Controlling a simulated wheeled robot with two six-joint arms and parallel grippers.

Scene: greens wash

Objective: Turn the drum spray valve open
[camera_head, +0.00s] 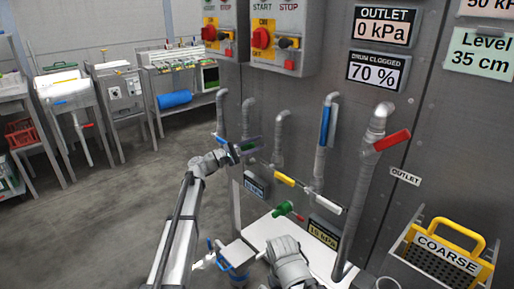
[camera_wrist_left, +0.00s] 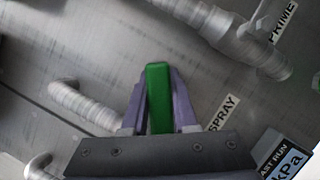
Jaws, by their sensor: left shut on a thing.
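The green valve handle (camera_head: 250,145), on the pipework of the grey panel, is at my left gripper (camera_head: 238,150) in the head view. In the left wrist view the green handle (camera_wrist_left: 158,97) stands between the two purple-grey fingers of my left gripper (camera_wrist_left: 158,100), which is shut on it. A SPRAY label (camera_wrist_left: 223,113) is on the panel just right of the fingers. The valve body behind the handle is mostly hidden by the gripper. Part of my right arm shows at the bottom of the head view, but its jaws are not clear.
Other valves have a yellow handle (camera_head: 285,180), a blue handle (camera_head: 325,126) and a red handle (camera_head: 392,140). Several vertical grey pipes stand close together. A COARSE basket (camera_head: 462,228) with a yellow handle is at the right. Open floor (camera_head: 110,220) lies to the left.

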